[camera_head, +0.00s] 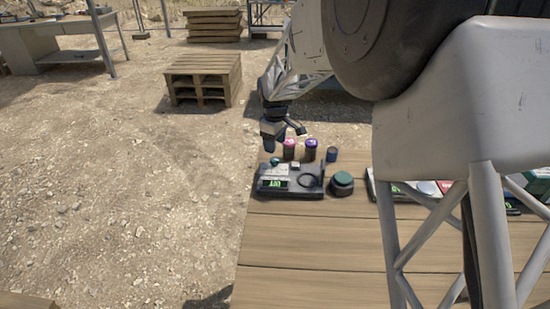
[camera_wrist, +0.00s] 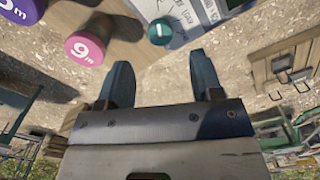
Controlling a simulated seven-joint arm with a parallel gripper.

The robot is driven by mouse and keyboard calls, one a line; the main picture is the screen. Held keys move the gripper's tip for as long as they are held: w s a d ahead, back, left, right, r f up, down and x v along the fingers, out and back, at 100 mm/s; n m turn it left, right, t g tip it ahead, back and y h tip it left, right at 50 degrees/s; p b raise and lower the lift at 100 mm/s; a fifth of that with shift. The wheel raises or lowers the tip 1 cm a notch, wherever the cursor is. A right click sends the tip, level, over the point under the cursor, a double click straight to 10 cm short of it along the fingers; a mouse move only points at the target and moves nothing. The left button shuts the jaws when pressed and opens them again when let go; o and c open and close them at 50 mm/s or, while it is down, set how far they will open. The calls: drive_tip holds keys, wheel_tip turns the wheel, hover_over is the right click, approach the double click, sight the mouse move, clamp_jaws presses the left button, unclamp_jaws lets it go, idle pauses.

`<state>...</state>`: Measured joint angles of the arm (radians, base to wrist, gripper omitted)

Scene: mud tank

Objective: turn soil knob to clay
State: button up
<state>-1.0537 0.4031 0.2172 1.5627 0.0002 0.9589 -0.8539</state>
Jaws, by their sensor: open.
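The soil knob appears to be the small teal knob (camera_head: 274,161) with a white mark, at the back left corner of a grey device (camera_head: 268,195) with a green-lit display. My gripper (camera_head: 284,138) is open and empty, above and behind the device. In the wrist view its two fingers (camera_wrist: 160,62) are apart, and the knob lies beyond their tips, roughly centred, not between them.
A pink-lidded jar (camera_head: 290,149), a purple-lidded jar (camera_head: 311,150) and a dark blue jar (camera_head: 332,155) stand behind the device. A teal-topped round item (camera_head: 342,181) stands right of it. The wooden table (camera_head: 310,235) is clear in front. A pallet stack (camera_head: 204,78) stands on the ground.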

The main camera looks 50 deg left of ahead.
sight(275, 160)
drive_tip(key=shift+f, duration=3.3)
drive_tip(key=c, duration=0.9)
drive_tip(key=shift+m, duration=0.4)
drive_tip(key=m, duration=0.3)
drive_tip(key=shift+s+m, duration=0.1)
drive_tip(key=shift+m, duration=1.9)
